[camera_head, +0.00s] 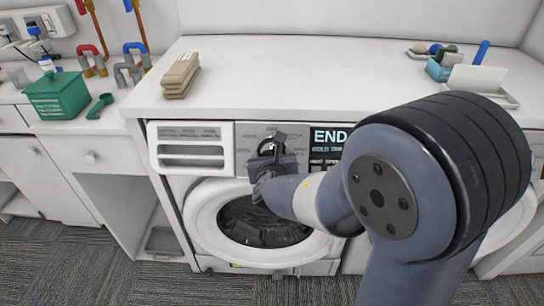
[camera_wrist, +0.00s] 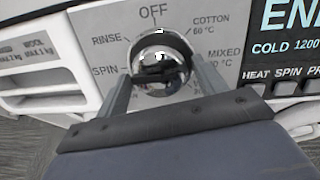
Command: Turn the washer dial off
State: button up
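The washer (camera_head: 200,222) stands under the white counter, with its round door closed. Its chrome dial (camera_wrist: 161,48) shows in the wrist view, below the OFF mark and among the RINSE, SPIN, COTTON and MIXED marks. A dark bar crosses the dial's middle; I cannot tell which mark it points to. My gripper (camera_wrist: 162,78) is in front of the dial, with one finger on its left and one on its right. The fingers are spread, and firm contact does not show. In the head view my gripper (camera_head: 268,148) covers most of the dial.
The washer's display (camera_head: 330,136) reads END, with buttons below it. The detergent drawer (camera_head: 190,148) is left of the dial. On the counter are wooden blocks (camera_head: 180,76) and a blue container (camera_head: 438,70). A green box (camera_head: 58,97) sits farther left.

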jog(key=c, duration=0.7)
jog(key=shift+f+m+b, duration=0.1)
jog(key=shift+m+b, duration=0.2)
jog(key=shift+b, duration=0.25)
jog(key=shift+f+m+b, duration=0.1)
jog(key=shift+m+b, duration=0.5)
jog(key=shift+b, duration=0.15)
jog(key=m+b, duration=0.4)
jog(key=shift+a+m+h+b, duration=0.15)
jog(key=shift+m+h+b, duration=0.15)
jog(key=shift+m, duration=0.1)
jog(key=m+b, duration=0.5)
jog(key=m, duration=0.1)
jog(key=shift+a+m+h, duration=0.1)
jog(key=shift+m+h, duration=0.2)
jog(key=shift+h, duration=0.1)
jog(key=m+b, duration=0.4)
jog(key=m, duration=0.1)
jog(key=shift+r+m+h, duration=0.2)
jog(key=shift+m+h, duration=0.1)
